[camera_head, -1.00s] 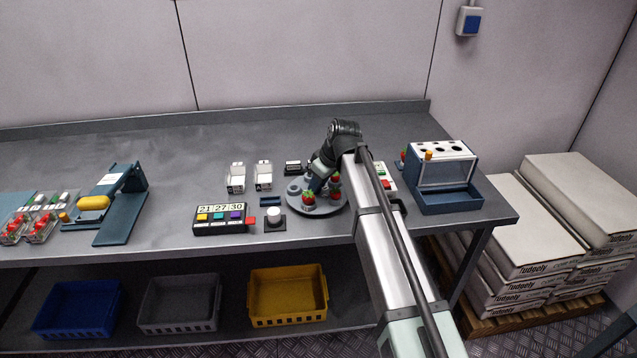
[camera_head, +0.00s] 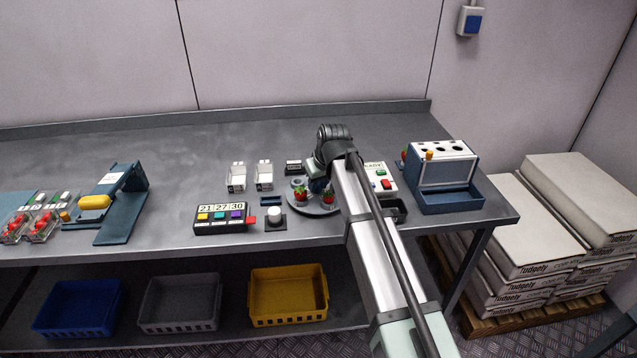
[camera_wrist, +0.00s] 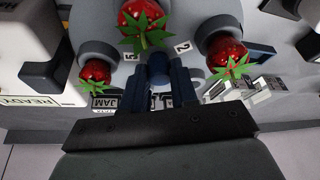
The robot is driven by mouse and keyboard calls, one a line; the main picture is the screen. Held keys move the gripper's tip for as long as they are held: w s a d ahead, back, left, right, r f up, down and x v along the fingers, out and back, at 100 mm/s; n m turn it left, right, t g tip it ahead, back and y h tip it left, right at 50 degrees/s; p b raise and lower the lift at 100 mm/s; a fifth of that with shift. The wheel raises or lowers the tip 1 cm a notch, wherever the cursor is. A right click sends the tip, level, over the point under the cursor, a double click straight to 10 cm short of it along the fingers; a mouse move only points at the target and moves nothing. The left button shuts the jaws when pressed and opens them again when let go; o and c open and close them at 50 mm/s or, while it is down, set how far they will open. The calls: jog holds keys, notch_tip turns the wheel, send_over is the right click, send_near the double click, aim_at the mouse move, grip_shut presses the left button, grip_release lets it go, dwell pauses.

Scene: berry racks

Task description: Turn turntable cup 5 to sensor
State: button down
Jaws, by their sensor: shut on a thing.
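The round grey turntable (camera_head: 316,211) stands on the bench and carries red strawberries with green leaves. Two strawberries (camera_head: 300,195) show at its front in the head view. In the wrist view one strawberry (camera_wrist: 140,20) is at top centre, one (camera_wrist: 95,72) at left and one (camera_wrist: 226,52) at right. A digit 2 is readable on the disc; another digit left of the fingers is unclear. My gripper (camera_wrist: 159,82) is over the turntable, its dark blue fingers shut on a blue peg (camera_wrist: 158,74). My arm hides part of the disc in the head view.
A small black-and-white device (camera_head: 293,167) stands behind the turntable. A white knob (camera_head: 274,215) and a numbered panel (camera_head: 221,217) are at left. A blue dispenser (camera_head: 446,175) stands farther right.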

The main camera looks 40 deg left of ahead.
jog(key=shift+m, duration=0.3)
dwell(0.4)
jog(key=c, duration=0.9)
grip_release()
jog(key=shift+o, duration=0.2)
jog(key=v, duration=1.3)
jog(key=shift+s+r, duration=0.2)
jog(key=shift+r, duration=0.15)
jog(key=shift+d, duration=0.2)
